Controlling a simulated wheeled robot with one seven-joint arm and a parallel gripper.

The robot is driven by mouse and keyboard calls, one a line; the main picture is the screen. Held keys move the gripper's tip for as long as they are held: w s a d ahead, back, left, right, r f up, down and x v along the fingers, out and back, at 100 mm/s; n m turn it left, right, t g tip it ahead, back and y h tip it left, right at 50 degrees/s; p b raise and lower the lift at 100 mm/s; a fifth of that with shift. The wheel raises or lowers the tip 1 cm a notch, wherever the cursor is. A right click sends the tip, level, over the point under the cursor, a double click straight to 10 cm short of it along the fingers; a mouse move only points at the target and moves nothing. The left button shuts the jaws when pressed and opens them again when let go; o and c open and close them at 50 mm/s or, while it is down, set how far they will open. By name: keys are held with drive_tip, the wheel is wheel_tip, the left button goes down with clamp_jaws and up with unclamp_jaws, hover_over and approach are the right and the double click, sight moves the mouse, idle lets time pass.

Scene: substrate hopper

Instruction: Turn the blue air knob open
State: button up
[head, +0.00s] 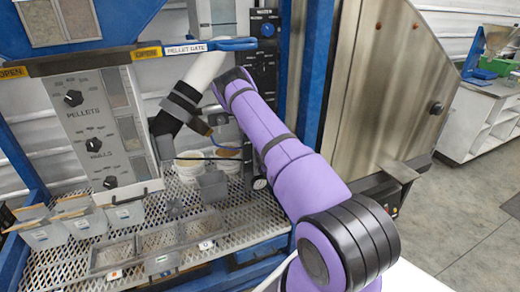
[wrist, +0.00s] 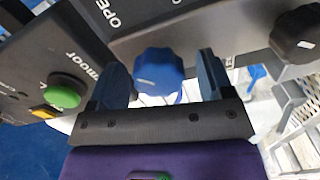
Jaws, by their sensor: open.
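A blue lobed knob (wrist: 158,70) is in the upper middle of the wrist view, by a dark grey surface lettered "OPE…". My gripper (wrist: 160,78) is open, with one dark blue finger on each side of this knob. Gaps show between the knob and both fingers, so it is not gripped. In the head view my purple arm reaches up to the hopper frame, and my fingertips are hard to make out there. A blue knob (head: 267,30) shows on a black panel under the word "WATER"; I cannot tell if it is the same knob.
In the wrist view a panel with a green button (wrist: 62,97) is at left and a black knob (wrist: 297,27) at right. In the head view a blue pellet gate handle (head: 232,44), a grey knob panel (head: 95,125) and a white pipe are close to my arm.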

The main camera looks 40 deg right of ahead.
drive_tip(key=m, duration=0.4)
drive_tip(key=shift+d+r, duration=0.15)
drive_tip(key=m, duration=0.5)
drive_tip(key=shift+s, duration=0.1)
drive_tip(key=m, duration=0.4)
drive_tip(key=shift+m, duration=0.4)
drive_tip(key=m, duration=0.4)
drive_tip(key=shift+d+m, duration=0.15)
drive_tip(key=shift+m, duration=0.25)
drive_tip(key=v, duration=1.1)
drive_tip(key=w+a+r+n+g+y, duration=0.1)
drive_tip(key=w+a+r, duration=0.1)
drive_tip(key=r, duration=0.6)
drive_tip(key=w+a+r+n+g+y, duration=0.1)
drive_tip(key=w+a+r+n+g, duration=0.1)
drive_tip(key=a+r, duration=0.3)
drive_tip(key=w+a+r+n+g+y, duration=0.1)
drive_tip(key=w+a+r, duration=0.3)
drive_tip(key=r, duration=0.9)
drive_tip(key=shift+a+n+g, duration=0.2)
drive_tip(key=shift+n+g, duration=0.3)
drive_tip(key=shift+g, duration=0.1)
